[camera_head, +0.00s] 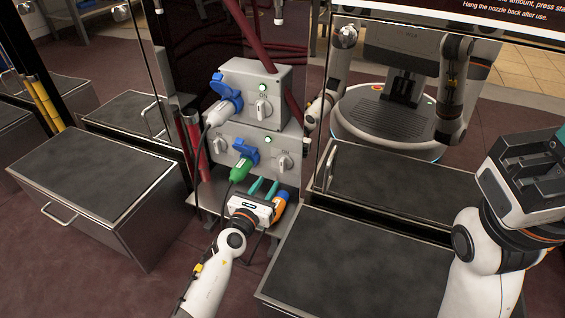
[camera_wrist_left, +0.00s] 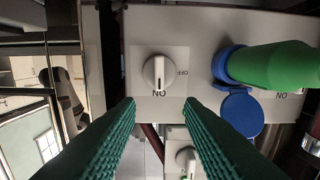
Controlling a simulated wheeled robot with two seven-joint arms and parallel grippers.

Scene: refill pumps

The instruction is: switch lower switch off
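The lower grey box (camera_head: 226,158) carries a white rotary switch (camera_head: 284,161) at its right, below an ON label. In the left wrist view this switch (camera_wrist_left: 160,73) is turned around in the picture, and its dark pointer mark faces ON, not OFF. A green plug (camera_head: 240,170) sits in a blue socket beside it. My left gripper (camera_head: 263,187) is open in front of the lower box, just below the switch. Its teal fingers (camera_wrist_left: 160,115) are apart, with nothing between them. My right gripper (camera_head: 540,158) is at the right edge, its fingers mostly out of frame.
The upper grey box (camera_head: 240,72) has its own switch (camera_head: 263,109), a green light and a white plug (camera_head: 219,112) in a blue socket. An orange and blue connector (camera_head: 281,203) is right beside my left gripper. Dark-topped metal cabinets (camera_head: 100,178) flank the boxes.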

